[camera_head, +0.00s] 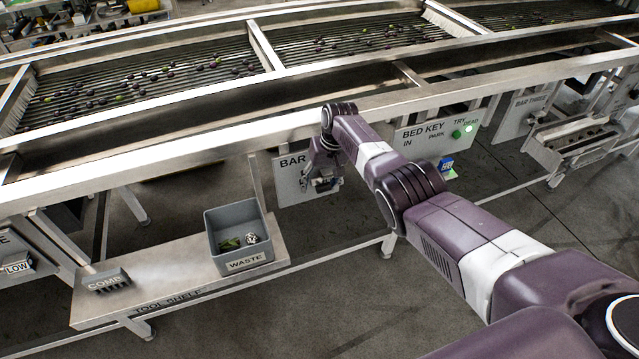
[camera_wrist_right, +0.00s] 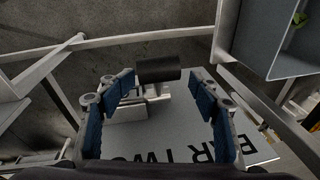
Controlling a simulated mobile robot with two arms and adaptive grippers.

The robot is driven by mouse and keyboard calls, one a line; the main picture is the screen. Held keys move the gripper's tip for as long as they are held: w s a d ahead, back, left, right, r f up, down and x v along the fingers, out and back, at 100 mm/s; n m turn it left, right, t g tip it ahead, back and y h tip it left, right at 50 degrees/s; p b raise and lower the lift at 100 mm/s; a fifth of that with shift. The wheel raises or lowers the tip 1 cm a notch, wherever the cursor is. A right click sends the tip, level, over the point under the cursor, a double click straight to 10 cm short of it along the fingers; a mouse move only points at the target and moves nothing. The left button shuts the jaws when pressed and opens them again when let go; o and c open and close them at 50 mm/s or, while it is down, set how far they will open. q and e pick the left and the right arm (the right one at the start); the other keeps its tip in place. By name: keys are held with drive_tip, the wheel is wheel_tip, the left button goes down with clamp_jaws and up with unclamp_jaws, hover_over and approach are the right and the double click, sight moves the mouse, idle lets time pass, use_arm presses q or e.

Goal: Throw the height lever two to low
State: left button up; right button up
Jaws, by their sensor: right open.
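The BAR TWO panel (camera_wrist_right: 200,118) fills the lower middle of the right wrist view; in the head view the panel, reading "BAR" (camera_head: 288,185), hangs under the machine's front rail. A lever with a black cylindrical grip (camera_wrist_right: 158,69) stands out from a metal bracket (camera_wrist_right: 140,104) on this panel. My right gripper (camera_wrist_right: 165,88) is open, its blue pads on either side of the grip and bracket in the picture. I cannot tell how deep the grip lies between them. In the head view my right gripper (camera_head: 322,178) is at the panel, partly hiding the lever. My left gripper is not in view.
A grey WASTE bin (camera_head: 238,240) stands on the tool shelf (camera_head: 180,285) left of the panel, with a COMB block (camera_head: 105,283). The machine's front rail (camera_head: 200,140) runs above.

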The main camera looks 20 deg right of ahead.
drive_tip(key=shift+w+d+r, duration=0.1)
drive_tip(key=shift+w+d, duration=0.05)
drive_tip(key=shift+d, duration=0.1)
drive_tip(key=v, duration=1.1)
drive_tip(key=shift+r, duration=0.35)
